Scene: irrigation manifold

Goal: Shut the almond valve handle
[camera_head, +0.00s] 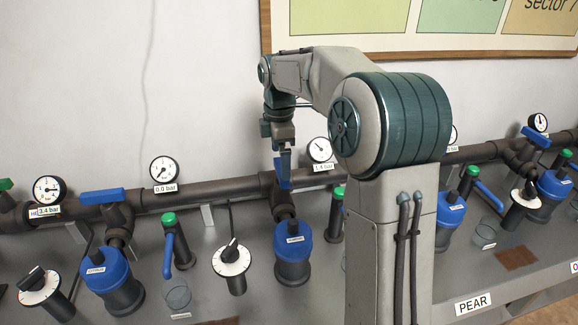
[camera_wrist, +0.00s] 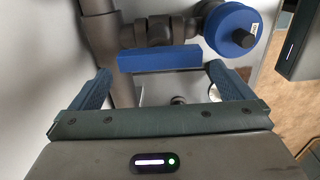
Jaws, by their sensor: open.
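A bright blue bar handle (camera_wrist: 158,59) shows in the wrist view on the dark branch pipe, its length pointing towards a blue filter cap (camera_wrist: 232,28). In the head view my gripper (camera_head: 284,158) points down over the pipe near the middle, above and behind a blue-capped filter (camera_head: 292,241). There the handle and the fingers overlap and are hard to tell apart. Contact cannot be told.
Another blue handle (camera_head: 102,196) lies along the main pipe at left, and one (camera_head: 535,138) at far right. Gauges (camera_head: 164,170), a green-topped tap (camera_head: 170,220) and a white dial (camera_head: 231,257) crowd the bench. A PEAR sign (camera_head: 473,303) is at front right.

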